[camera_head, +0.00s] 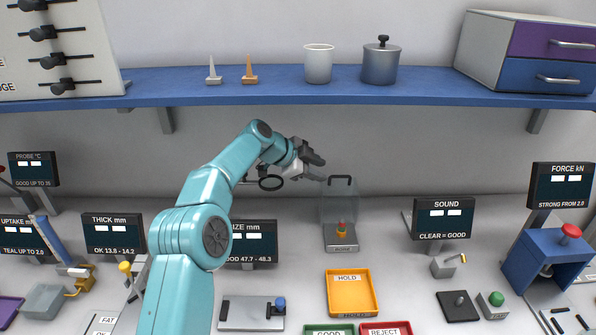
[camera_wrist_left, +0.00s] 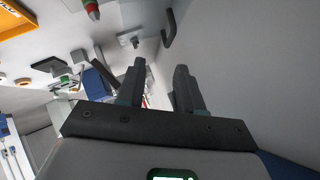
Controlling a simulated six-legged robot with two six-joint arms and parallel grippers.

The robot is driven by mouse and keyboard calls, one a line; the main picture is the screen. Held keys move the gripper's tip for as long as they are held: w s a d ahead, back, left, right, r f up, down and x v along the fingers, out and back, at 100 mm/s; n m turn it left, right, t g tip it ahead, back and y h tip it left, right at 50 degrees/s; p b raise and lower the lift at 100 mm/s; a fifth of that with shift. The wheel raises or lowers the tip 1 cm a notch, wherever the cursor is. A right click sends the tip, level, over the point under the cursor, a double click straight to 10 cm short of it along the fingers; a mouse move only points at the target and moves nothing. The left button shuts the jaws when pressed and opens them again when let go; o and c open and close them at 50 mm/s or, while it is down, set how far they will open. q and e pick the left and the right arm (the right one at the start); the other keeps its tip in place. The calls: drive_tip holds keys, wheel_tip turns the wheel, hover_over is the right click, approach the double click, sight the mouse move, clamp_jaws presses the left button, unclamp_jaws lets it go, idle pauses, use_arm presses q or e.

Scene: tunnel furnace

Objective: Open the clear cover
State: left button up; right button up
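The clear cover (camera_head: 338,205) is a see-through box with a black handle (camera_head: 340,178) on top. It stands on a grey base (camera_head: 340,240) near the back wall, with a small orange, red and green object (camera_head: 341,230) showing through it. The handle also shows in the left wrist view (camera_wrist_left: 168,27), beyond the fingertips. My left gripper (camera_head: 316,166) is just left of and slightly above the handle. In the left wrist view its two fingers (camera_wrist_left: 160,68) are apart with nothing between them. My right gripper is in neither view.
A blue shelf (camera_head: 280,88) with a white cup (camera_head: 319,64) and a lidded pot (camera_head: 381,62) runs above my left gripper. An orange HOLD tray (camera_head: 352,292) stands in front of the cover. Free table lies right of the cover, before the SOUND display (camera_head: 443,218).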

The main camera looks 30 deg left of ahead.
use_arm(q)
drive_tip(key=b+v, duration=0.1)
drive_tip(key=v, duration=0.6)
drive_tip(key=shift+s+a+r, duration=0.15)
drive_tip(key=shift+s, duration=0.1)
